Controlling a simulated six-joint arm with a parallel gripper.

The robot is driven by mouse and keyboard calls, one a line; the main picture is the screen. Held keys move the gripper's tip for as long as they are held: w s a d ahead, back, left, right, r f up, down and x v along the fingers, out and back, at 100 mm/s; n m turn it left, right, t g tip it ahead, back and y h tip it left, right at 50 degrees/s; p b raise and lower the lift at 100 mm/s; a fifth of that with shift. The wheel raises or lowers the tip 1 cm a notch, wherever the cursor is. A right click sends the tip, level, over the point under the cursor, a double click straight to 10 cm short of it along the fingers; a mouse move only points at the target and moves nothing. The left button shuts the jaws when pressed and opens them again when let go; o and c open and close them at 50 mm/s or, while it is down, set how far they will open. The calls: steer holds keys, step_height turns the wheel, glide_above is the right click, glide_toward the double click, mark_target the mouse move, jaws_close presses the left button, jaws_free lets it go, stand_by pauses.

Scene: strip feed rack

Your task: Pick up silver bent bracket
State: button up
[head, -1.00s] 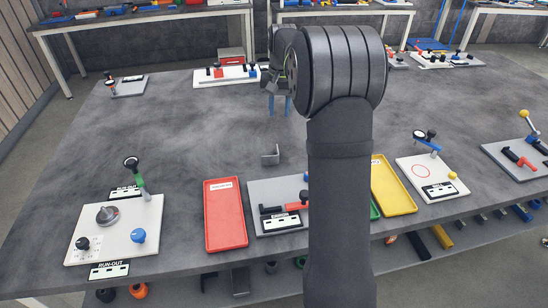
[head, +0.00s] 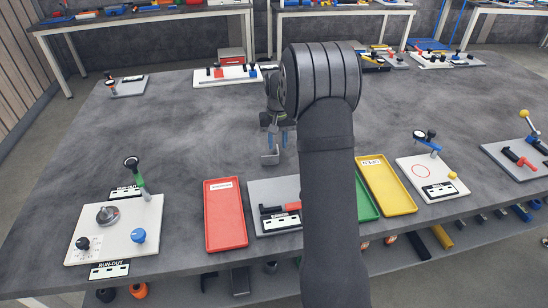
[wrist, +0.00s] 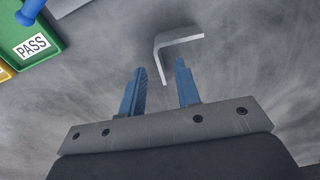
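The silver bent bracket (head: 269,159) is a small L-shaped piece on the grey table, behind the red tray and grey plate. My gripper (head: 277,138) is directly above or just behind it in the head view, pointing down. In the wrist view the bracket (wrist: 180,39) lies just past the blue fingertips. One leg of it reaches back towards the gap between them. My gripper (wrist: 161,66) is open with nothing held. Whether the fingertips are level with the bracket or above it I cannot tell.
A red tray (head: 225,228), a grey plate (head: 262,193) with black and red parts, a green tray (head: 367,205) and a yellow tray (head: 386,188) line the front. The green tray's PASS label shows in the wrist view (wrist: 31,46). The table around the bracket is clear.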

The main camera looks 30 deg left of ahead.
mark_target(278, 152)
steer(key=f, duration=0.4)
steer(key=shift+s+d+f, duration=0.1)
steer(key=shift+d+f, duration=0.15)
steer(key=shift+f, duration=0.15)
jaws_close()
steer(key=shift+r, duration=0.1)
